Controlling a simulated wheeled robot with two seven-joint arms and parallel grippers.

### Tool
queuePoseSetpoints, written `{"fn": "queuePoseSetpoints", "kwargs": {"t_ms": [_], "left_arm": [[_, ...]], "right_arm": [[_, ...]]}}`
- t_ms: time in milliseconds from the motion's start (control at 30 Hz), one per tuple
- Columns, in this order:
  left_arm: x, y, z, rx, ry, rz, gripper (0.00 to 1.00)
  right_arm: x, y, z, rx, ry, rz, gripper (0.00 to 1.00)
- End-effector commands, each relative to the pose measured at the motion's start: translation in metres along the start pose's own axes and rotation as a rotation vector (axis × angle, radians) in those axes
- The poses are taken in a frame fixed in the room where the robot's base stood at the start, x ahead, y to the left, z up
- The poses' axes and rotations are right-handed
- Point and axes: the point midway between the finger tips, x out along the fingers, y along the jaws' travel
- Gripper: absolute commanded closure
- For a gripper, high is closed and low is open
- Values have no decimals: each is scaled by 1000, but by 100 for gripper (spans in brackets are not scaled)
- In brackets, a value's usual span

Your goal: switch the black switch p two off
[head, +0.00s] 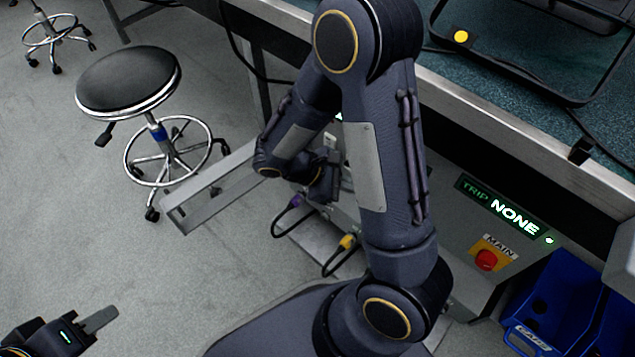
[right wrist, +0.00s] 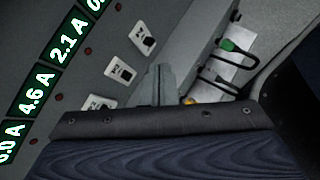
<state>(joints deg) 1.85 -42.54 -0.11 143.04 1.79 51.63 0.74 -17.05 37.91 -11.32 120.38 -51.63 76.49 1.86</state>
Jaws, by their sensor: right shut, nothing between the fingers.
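In the right wrist view a grey panel holds a slanted row of small switches on pale plates: an upper one (right wrist: 142,37), a middle one (right wrist: 120,70) and a lower one (right wrist: 98,103). Their labels are too small to read, so I cannot tell which is p two. My right gripper (right wrist: 158,85) is shut and empty, its fingertips just right of the middle and lower switches; contact cannot be told. In the head view my right arm hides most of the panel. My left gripper (head: 98,319) is at the lower left, far from the panel, its jaw state unclear.
Lit displays (right wrist: 37,93) and small red lamps run beside the switches. Cables plug in at the right, one with a green plug (right wrist: 228,45). The head view shows a red main knob (head: 486,260), a TRIP NONE display (head: 513,218), blue bins (head: 560,295) and a stool (head: 128,78).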

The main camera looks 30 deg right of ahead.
Motion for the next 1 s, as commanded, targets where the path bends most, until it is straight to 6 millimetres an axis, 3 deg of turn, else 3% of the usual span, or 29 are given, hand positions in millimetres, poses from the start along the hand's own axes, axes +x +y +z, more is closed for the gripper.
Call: {"fn": "queuePoseSetpoints", "kwargs": {"t_ms": [200, 400, 500, 1000], "left_arm": [[0, 0, 0, 0, 0, 0, 64], [-1, 0, 0, 0, 0, 0, 64], [-1, 0, 0, 0, 0, 0, 64], [-1, 1, -1, 0, 0, 0, 64]], "right_arm": [[7, 29, -59, -277, -320, 403, 100], [4, 37, -107, -441, -488, 690, 100], [3, 37, -120, -483, -528, 768, 100], [11, 48, -123, -503, -546, 808, 100]]}}
